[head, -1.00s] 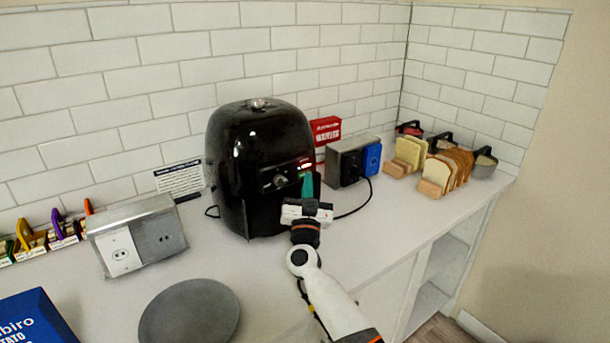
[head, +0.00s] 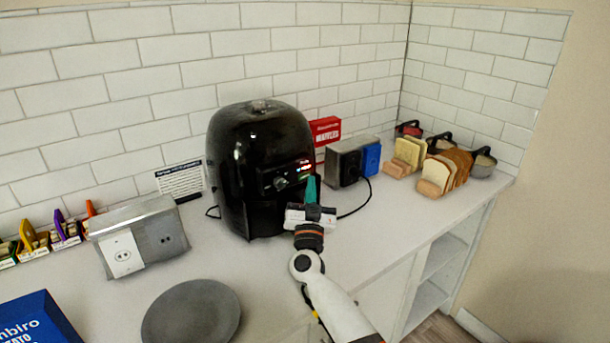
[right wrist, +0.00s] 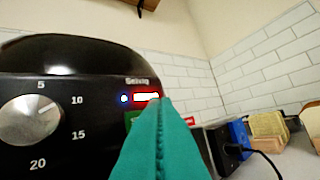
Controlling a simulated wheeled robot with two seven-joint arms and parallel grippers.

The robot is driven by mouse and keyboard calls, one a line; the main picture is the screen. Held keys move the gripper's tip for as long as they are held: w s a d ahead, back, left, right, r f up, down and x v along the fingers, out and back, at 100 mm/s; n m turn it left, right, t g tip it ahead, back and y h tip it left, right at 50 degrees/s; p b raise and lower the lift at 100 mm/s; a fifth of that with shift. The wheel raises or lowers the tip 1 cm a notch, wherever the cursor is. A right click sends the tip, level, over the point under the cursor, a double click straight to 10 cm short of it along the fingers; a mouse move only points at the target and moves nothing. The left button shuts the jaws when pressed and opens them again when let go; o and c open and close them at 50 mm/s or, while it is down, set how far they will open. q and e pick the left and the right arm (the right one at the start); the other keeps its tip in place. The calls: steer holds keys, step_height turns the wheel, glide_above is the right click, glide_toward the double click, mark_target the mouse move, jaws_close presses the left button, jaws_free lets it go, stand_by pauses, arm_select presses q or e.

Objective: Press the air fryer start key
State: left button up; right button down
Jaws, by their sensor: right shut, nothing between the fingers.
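The black air fryer (head: 245,150) stands upright on the counter. Its front panel has a round dial (head: 280,183) and a lit display (head: 304,165). In the right wrist view the dial (right wrist: 30,119) is at left. The display (right wrist: 146,97) glows white and red beside a small blue light (right wrist: 124,98). A green patch (right wrist: 130,117), perhaps the start key, shows below the display, partly hidden by my fingers. My right gripper (head: 313,180) is shut and empty, its teal fingertips (right wrist: 158,103) at the panel's right side. Contact cannot be told. My left gripper is out of view.
A metal outlet box (head: 345,160) with a blue side and a red box (head: 325,131) stand right of the fryer. A black cord (head: 358,207) crosses the counter. Bread slices (head: 450,170) stand farther right. A grey plate (head: 190,312) lies at front left.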

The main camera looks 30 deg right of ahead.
steer(key=s+p, duration=0.3)
steer(key=s, duration=0.2)
steer(key=shift+d, duration=0.2)
stand_by(1.7)
